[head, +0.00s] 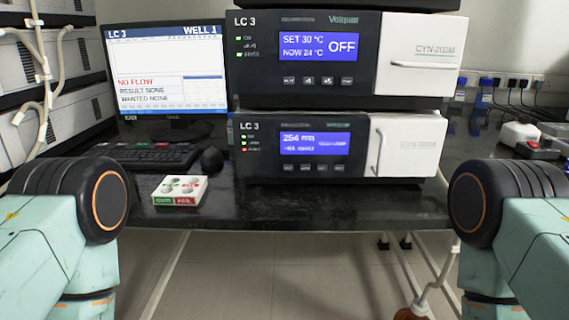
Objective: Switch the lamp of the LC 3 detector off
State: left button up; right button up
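The LC 3 detector (338,147) appears to be the lower black-and-white unit of the stack on the dark bench. Its blue display (315,143) is lit and reads about 254 nm, with a second line too small to read. Small status lights (245,144) glow at its left, green above and red below. A row of small buttons (314,168) runs under the display. Its white right-hand door panel (408,145) looks closed. My two arms show at the lower left and lower right, apart from the detector. Neither gripper is in the picture.
Above it sits another LC 3 unit (345,55), displaying SET 30, NOW 24 and OFF. A monitor (165,68) reads NO FLOW. A keyboard (140,155), mouse (211,160) and small green-and-red-labelled tray (180,190) lie left. The bench front before the detector is clear.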

jog(key=shift+w, duration=0.25)
jog(key=shift+w, duration=0.1)
jog(key=shift+s, duration=0.25)
grip_shut()
dwell(1.3)
